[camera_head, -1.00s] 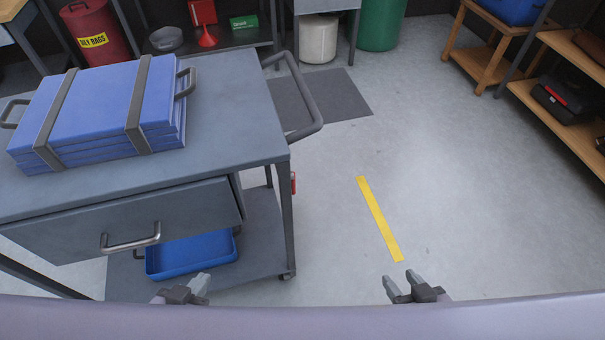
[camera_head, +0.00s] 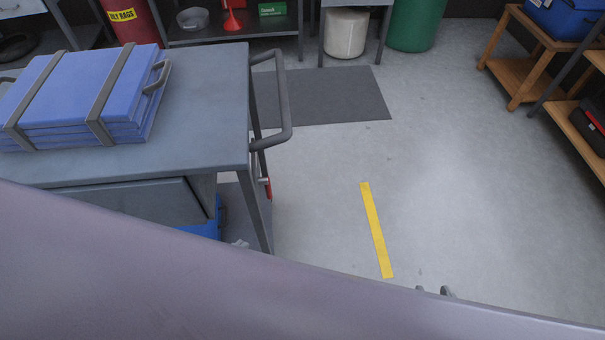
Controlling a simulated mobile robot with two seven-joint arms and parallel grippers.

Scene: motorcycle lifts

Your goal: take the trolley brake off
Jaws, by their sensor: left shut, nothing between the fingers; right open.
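The grey trolley (camera_head: 205,110) stands at the left, with a push handle (camera_head: 284,100) at its right end. A small red part (camera_head: 267,187), which looks like the brake lever, shows beside the trolley's right leg, below the handle. My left gripper (camera_head: 240,243) is shut and empty, low by that leg and below the red part; only its tip shows. My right gripper (camera_head: 434,291) is open and empty over the floor to the right, mostly hidden behind my own body. The trolley's wheels are hidden.
A strapped blue stack (camera_head: 75,100) lies on the trolley top. A blue tray (camera_head: 207,229) shows partly underneath. A dark mat (camera_head: 325,97) and a yellow strip (camera_head: 376,230) lie on otherwise clear floor. A wooden shelf (camera_head: 520,70) stands at the right.

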